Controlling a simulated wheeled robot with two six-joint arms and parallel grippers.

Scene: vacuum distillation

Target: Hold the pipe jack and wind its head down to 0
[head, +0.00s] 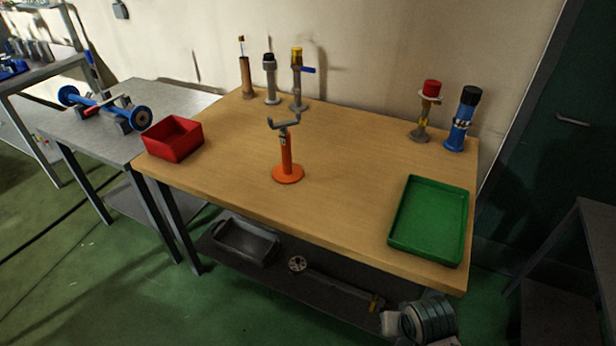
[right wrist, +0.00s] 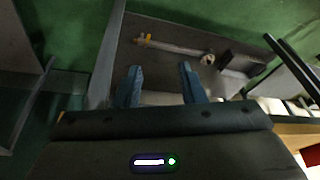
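The pipe jack (head: 287,160) stands upright near the middle of the wooden table in the head view. It has an orange round base and post, with a grey forked head (head: 284,123) on top. A gap or scale on the post is too small to read. My left gripper is in neither view.
A red bin (head: 173,138) is left of the jack and a green tray (head: 428,220) is right. Several upright tools line the table's back, including a blue cylinder (head: 461,120). A lower shelf holds a grey tray (head: 245,240) and a long tool (head: 335,284). The wood around the jack is clear.

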